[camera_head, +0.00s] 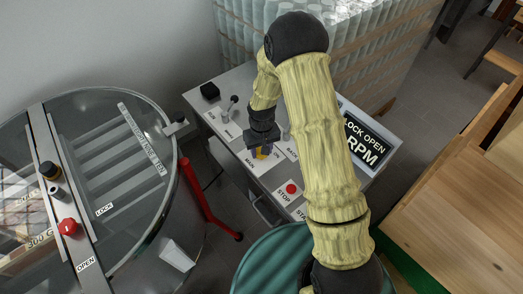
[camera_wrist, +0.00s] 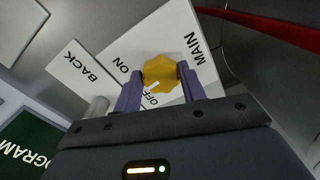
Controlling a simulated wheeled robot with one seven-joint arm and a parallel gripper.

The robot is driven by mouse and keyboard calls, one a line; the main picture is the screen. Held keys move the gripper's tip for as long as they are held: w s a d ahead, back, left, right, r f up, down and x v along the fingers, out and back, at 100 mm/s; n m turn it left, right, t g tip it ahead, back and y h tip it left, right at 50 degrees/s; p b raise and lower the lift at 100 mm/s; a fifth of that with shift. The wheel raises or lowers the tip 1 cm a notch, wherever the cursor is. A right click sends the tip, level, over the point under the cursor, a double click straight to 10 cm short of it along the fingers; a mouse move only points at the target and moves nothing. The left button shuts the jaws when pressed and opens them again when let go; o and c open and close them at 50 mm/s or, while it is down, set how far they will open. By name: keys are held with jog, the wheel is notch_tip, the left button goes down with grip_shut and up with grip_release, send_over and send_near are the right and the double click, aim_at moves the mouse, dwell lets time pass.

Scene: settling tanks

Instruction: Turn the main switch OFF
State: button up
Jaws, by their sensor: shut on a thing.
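The main switch is a yellow scalloped knob (camera_wrist: 160,70) on a white plate (camera_wrist: 190,35) marked MAIN, ON and OFF. A short white mark shows on its lower side, near the OFF lettering; its exact setting is hard to tell. My gripper (camera_wrist: 160,74) is shut on the knob, one purple finger on each side. In the head view my gripper (camera_head: 262,146) points down at the panel, and only a little yellow of the knob (camera_head: 265,151) shows below it.
A round glass-lidded tank (camera_head: 88,120) stands at left. A wooden bench (camera_head: 450,210) is at right.

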jog(key=n, duration=0.5)
jog(key=shift+w, duration=0.1)
jog(key=shift+n, duration=0.4)
jog(key=o, duration=1)
jog(key=shift+r, duration=0.1)
notch_tip(320, 180, up, 17)
jog(key=shift+r+b, duration=0.15)
jog(key=shift+b, duration=0.95)
jog(key=shift+d, duration=0.1)
